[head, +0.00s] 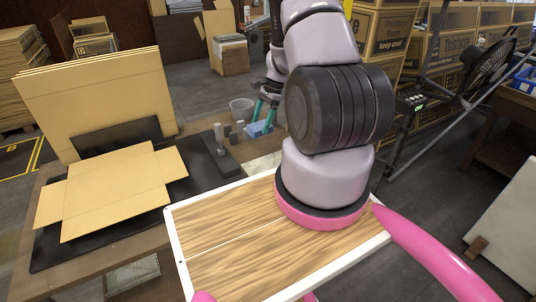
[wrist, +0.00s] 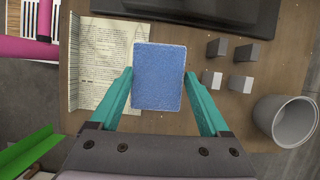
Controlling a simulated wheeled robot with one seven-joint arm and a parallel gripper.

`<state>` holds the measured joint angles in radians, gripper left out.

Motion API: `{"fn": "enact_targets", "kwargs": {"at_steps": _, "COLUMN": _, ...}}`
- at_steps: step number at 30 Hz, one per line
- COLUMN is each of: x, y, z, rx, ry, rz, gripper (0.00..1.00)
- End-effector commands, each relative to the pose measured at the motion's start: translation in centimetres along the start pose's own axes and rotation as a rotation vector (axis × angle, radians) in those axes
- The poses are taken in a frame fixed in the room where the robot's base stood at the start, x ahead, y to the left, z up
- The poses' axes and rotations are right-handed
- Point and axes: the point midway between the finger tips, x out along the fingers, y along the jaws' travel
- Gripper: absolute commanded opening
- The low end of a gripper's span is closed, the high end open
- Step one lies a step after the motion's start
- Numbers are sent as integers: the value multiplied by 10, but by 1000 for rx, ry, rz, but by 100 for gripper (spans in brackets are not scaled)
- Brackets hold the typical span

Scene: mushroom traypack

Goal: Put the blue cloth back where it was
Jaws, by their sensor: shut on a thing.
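The blue cloth (wrist: 158,78) is a flat rectangular pad in the middle of the wrist view. The two teal fingers of my gripper (wrist: 158,74) press on its left and right edges, so my gripper is shut on it. In the head view the cloth (head: 259,130) is a small blue patch below my gripper (head: 264,112), at the far end of the table. In the wrist view the cloth overlaps the right side of a printed paper sheet (wrist: 97,65). I cannot tell whether it touches the table or hangs just above it.
Several small grey blocks (wrist: 217,47) and a grey cup (wrist: 288,121) stand right of the cloth. A dark slab (wrist: 220,14) lies beyond it. An unfolded cardboard tray (head: 115,190) lies on a black mat (head: 55,248) at left in the head view.

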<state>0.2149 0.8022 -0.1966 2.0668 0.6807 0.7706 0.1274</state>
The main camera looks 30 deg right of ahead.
Motion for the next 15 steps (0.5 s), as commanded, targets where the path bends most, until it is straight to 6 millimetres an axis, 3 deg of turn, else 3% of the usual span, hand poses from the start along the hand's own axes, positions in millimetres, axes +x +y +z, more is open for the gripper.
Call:
{"fn": "enact_targets", "kwargs": {"at_steps": 2, "x": 2, "y": 0, "z": -4, "rx": 29, "ry": -1, "rz": -11, "gripper": 18}}
{"fn": "enact_targets", "kwargs": {"at_steps": 9, "x": 39, "y": 0, "z": -20, "rx": 38, "ry": -2, "rz": -14, "gripper": 18}}
{"fn": "enact_targets", "kwargs": {"at_steps": 15, "x": 54, "y": 0, "z": -27, "rx": 35, "ry": -1, "rz": -15, "gripper": 18}}
